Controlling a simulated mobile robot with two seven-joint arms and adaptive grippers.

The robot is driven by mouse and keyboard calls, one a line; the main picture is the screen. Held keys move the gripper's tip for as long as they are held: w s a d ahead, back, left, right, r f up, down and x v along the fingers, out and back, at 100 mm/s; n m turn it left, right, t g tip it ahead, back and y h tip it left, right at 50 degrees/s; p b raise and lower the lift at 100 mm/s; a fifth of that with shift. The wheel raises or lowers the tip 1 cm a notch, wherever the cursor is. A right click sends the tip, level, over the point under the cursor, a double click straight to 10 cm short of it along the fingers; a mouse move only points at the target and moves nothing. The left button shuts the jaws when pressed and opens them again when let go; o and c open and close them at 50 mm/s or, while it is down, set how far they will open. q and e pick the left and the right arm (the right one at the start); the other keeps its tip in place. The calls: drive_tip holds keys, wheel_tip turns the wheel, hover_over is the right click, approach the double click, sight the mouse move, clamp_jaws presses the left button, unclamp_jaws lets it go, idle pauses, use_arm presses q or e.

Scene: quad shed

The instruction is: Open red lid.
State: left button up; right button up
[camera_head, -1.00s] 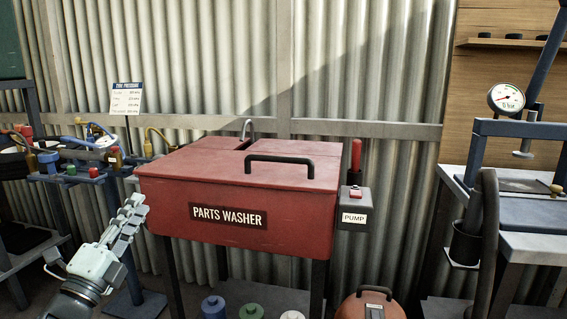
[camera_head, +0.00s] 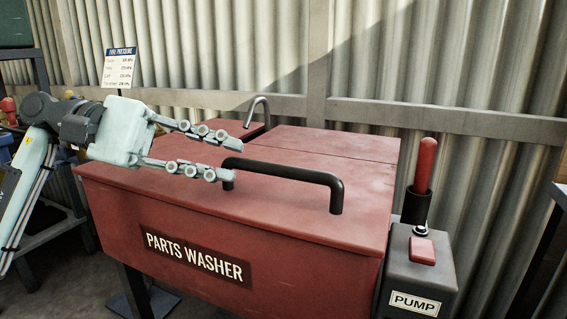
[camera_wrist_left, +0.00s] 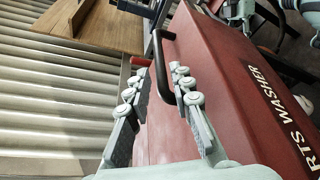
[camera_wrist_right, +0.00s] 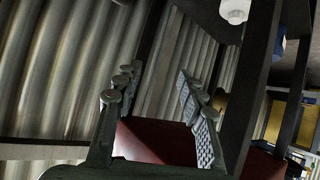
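The red lid (camera_head: 300,205) is the flat top of the parts washer and lies shut. A black bar handle (camera_head: 300,174) stands on it. My left gripper (camera_head: 237,161) is open, reaching in from the left above the lid, with its fingertips at the handle's left end. In the left wrist view the handle (camera_wrist_left: 163,75) shows between the tips of the open fingers (camera_wrist_left: 158,68); I cannot tell whether they touch it. My right gripper (camera_wrist_right: 155,78) shows only in the right wrist view, open, with a red surface (camera_wrist_right: 155,140) behind its fingers.
A grey pump box (camera_head: 418,265) with a red button and an upright red-handled lever (camera_head: 425,165) stands at the washer's right. A bent metal spout (camera_head: 259,108) rises at the back of the lid. A corrugated wall (camera_head: 450,60) runs close behind.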

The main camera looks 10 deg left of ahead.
sight(257, 166)
use_arm(q)
drive_tip(key=p+x, duration=0.1)
drive_tip(key=x, duration=0.6)
drive_tip(key=shift+s+d, duration=0.1)
drive_tip(key=shift+d, duration=0.1)
use_arm(e)
drive_tip(key=s+d+f+g, duration=0.1)
drive_tip(key=s+d+f+g+h, duration=0.1)
drive_tip(key=s+d+f, duration=0.1)
drive_tip(key=shift+d+f, duration=0.1)
drive_tip(key=shift+d, duration=0.15)
use_arm(q)
drive_tip(key=shift+c, duration=0.2)
clamp_jaws()
